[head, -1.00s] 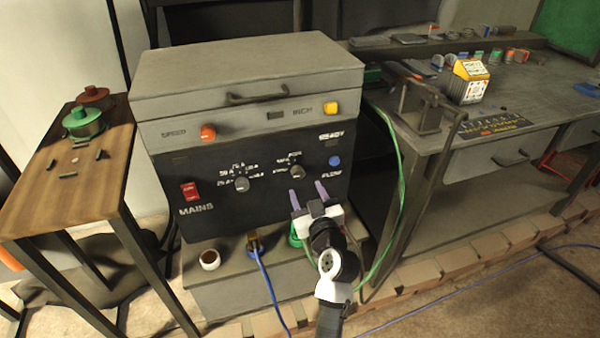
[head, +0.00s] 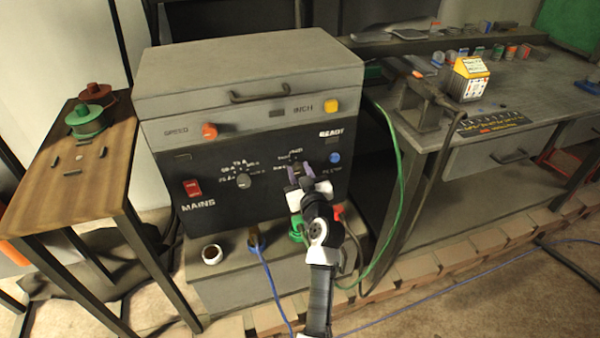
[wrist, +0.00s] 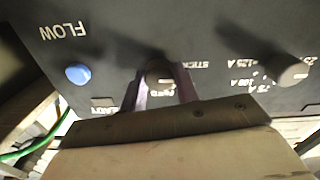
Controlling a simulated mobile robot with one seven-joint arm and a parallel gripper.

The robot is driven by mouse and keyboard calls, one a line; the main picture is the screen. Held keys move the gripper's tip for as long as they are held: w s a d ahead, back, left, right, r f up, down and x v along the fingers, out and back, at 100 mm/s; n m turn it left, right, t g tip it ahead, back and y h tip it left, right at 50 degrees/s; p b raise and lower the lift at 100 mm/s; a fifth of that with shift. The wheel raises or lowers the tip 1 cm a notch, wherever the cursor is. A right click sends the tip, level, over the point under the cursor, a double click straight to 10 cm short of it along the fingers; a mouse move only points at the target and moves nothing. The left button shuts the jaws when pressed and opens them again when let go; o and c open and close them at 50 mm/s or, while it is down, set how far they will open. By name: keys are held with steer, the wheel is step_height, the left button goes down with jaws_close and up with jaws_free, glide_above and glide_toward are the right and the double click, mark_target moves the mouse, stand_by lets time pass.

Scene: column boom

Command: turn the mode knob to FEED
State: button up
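The mode knob (head: 297,168) is a small grey dial on the black front panel (head: 215,215) of the machine, right of a similar grey knob (head: 243,181). My gripper (head: 298,172) reaches up to it with one finger on each side. In the upside-down wrist view the mode knob (wrist: 159,72) is between the two purple fingers (wrist: 160,88), which look closed against its sides. The knob's pointer is hidden or too dark to read.
A blue FLOW button (head: 335,158) is close right of my gripper. A red MAINS switch (head: 192,188), an orange SPEED knob (head: 209,131) and a yellow INCH button (head: 331,106) are on the machine. A white cup (head: 212,254) and cables are below.

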steer(key=c, duration=0.3)
steer(key=shift+c, duration=0.2)
steer(key=m, duration=0.4)
steer(key=shift+m+p, duration=0.3)
steer(key=shift+p, duration=0.1)
steer(key=m+p, duration=0.1)
steer(key=m, duration=0.2)
steer(key=shift+r+m, duration=0.1)
steer(key=shift+m, duration=0.2)
steer(key=m+p, duration=0.2)
steer(key=m, duration=0.3)
steer(key=shift+d+g, duration=0.1)
steer(key=shift+g, duration=0.2)
steer(key=shift+m+p, duration=1.15)
steer(key=shift+m, duration=1.15)
